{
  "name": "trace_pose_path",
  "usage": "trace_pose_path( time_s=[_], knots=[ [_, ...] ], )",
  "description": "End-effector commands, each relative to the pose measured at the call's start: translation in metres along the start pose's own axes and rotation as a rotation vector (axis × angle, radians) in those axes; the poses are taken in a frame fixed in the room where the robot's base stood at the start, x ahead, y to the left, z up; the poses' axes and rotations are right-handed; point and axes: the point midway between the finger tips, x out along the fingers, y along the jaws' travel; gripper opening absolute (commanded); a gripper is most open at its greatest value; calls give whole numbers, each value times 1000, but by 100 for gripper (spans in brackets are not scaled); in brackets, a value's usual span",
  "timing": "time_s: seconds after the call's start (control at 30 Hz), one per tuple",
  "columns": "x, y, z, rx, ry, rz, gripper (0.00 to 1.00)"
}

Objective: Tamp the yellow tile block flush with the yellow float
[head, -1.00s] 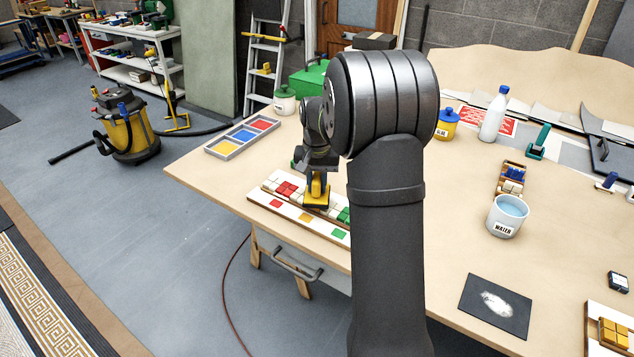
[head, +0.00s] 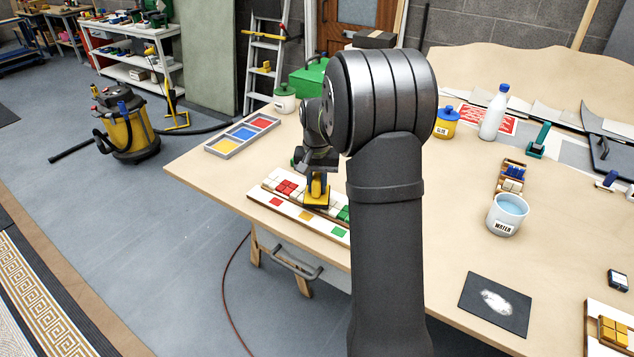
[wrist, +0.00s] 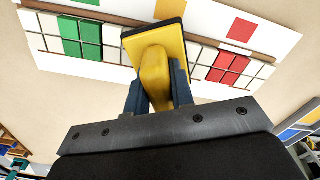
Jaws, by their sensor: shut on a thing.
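My gripper (head: 317,182) is shut on the yellow float (head: 316,194), holding it by its handle. In the wrist view the float (wrist: 154,45) sits between my fingers (wrist: 158,88), its dark-edged plate over the mosaic panel (wrist: 210,22). The panel also shows in the head view (head: 275,205), with a red tile block (head: 287,188) left of the float and a green tile block (head: 344,214) right of it. The yellow tile block in the panel is hidden under the float. Whether the float touches the tiles, I cannot tell.
A tray (head: 230,148) of coloured squares stands at the left. The table's front edge is close to the panel.

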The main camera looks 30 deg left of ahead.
Motion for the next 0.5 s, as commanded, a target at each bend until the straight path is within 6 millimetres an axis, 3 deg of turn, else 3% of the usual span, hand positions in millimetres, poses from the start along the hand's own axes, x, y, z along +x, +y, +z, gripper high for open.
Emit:
trace_pose_path(
  time_s=[0.5],
  knots=[
    [7, 0, 0, 0, 0, 0, 4]
  ],
)
